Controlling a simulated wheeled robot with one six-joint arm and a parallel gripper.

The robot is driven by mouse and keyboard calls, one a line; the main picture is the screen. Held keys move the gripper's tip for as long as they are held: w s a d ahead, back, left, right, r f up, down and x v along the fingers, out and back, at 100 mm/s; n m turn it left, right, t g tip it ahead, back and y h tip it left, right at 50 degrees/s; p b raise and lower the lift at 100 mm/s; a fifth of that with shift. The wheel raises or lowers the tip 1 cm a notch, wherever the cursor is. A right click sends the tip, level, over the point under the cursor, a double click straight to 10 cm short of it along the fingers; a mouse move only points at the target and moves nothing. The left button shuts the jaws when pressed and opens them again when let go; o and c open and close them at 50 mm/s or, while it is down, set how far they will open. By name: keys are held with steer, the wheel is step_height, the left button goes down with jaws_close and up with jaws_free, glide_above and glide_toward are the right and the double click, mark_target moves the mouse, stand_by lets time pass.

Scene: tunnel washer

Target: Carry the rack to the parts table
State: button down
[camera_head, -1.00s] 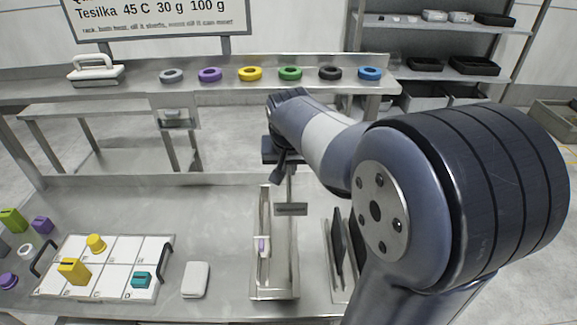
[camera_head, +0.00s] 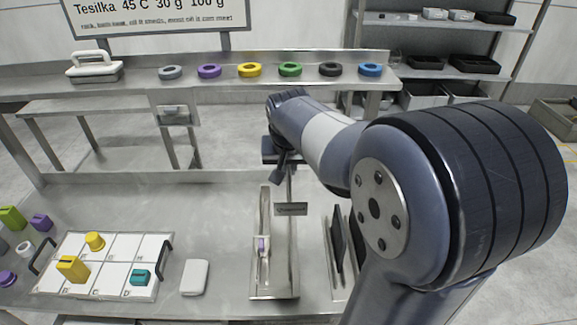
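The rack is probably the white sectioned tray (camera_head: 110,287) with lettered cells and black handles at its left and right ends. It lies flat on the steel table at the lower left. It holds two yellow pieces (camera_head: 95,241) and a teal block (camera_head: 140,277). My gripper (camera_head: 279,171) is a small dark shape at the arm's far end, right of the rack and well apart from it, above the far end of a narrow steel trough. My arm partly hides it, so its opening cannot be made out. I cannot tell which surface is the parts table.
The steel trough (camera_head: 274,290) holds a small purple item. A white block (camera_head: 194,278) lies between rack and trough. Green and purple pieces (camera_head: 41,222) sit left of the rack. A back shelf carries several coloured rings (camera_head: 250,70). Dark plates (camera_head: 338,238) stand right of the trough.

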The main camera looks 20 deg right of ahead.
steer(key=shift+f+b, duration=0.85)
steer(key=shift+f, duration=0.15)
steer(key=shift+f+b, duration=0.3)
steer(key=shift+f, duration=0.05)
stand_by(0.3)
steer(key=c, duration=1.5)
jaws_free()
steer(key=shift+o, duration=0.2)
steer(key=shift+s+f, duration=0.1)
steer(key=shift+f, duration=0.05)
steer(key=v, duration=1.1)
steer(key=shift+f, duration=0.15)
